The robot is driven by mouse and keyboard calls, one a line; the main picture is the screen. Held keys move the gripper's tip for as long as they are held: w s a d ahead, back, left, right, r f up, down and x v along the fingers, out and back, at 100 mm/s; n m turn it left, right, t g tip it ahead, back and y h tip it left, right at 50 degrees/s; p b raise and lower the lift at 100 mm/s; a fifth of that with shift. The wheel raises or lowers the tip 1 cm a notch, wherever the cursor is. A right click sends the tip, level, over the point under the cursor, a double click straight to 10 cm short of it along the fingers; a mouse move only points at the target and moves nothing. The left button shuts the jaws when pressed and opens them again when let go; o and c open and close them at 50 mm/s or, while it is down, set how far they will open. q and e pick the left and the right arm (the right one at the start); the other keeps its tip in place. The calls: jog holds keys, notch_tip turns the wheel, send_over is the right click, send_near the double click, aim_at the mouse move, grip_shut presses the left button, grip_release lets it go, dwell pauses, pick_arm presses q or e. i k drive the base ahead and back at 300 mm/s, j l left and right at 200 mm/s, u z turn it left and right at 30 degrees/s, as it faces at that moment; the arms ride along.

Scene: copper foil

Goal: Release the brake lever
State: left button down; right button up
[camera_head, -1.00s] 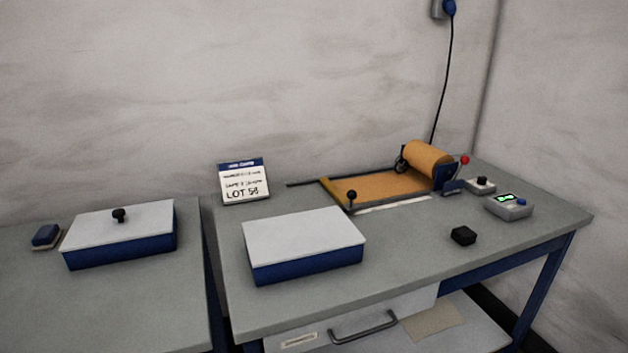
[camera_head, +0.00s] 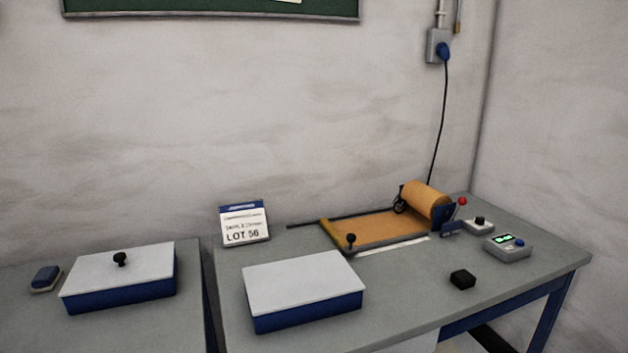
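The brake lever with its red ball knob (camera_head: 462,202) stands at the right end of the foil stand, beside the copper foil roll (camera_head: 426,200). The lever stands up from a dark blue bracket (camera_head: 446,218). The foil (camera_head: 380,226) lies unrolled to the left of the roll, up to a bar with a black knob (camera_head: 351,240). Neither of my grippers is in view.
A blue box with a white top (camera_head: 304,285) sits at the table's front left. A black block (camera_head: 462,279), a grey device with a green display (camera_head: 507,245) and a small button box (camera_head: 478,225) are at right. A LOT 56 sign (camera_head: 243,223) stands behind. Another lidded box (camera_head: 119,275) is on the left table.

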aim_at(462, 201)
jog(key=i+l, duration=0.15)
jog(key=l, duration=0.2)
jog(key=i+l, duration=0.15)
jog(key=l, duration=0.2)
jog(key=i+l, duration=0.15)
jog(key=l, duration=0.2)
jog(key=i+l, duration=0.2)
jog(key=l, duration=0.15)
jog(key=i+l, duration=0.15)
jog(key=l, duration=0.25)
jog(key=i+l, duration=0.15)
jog(key=l, duration=0.2)
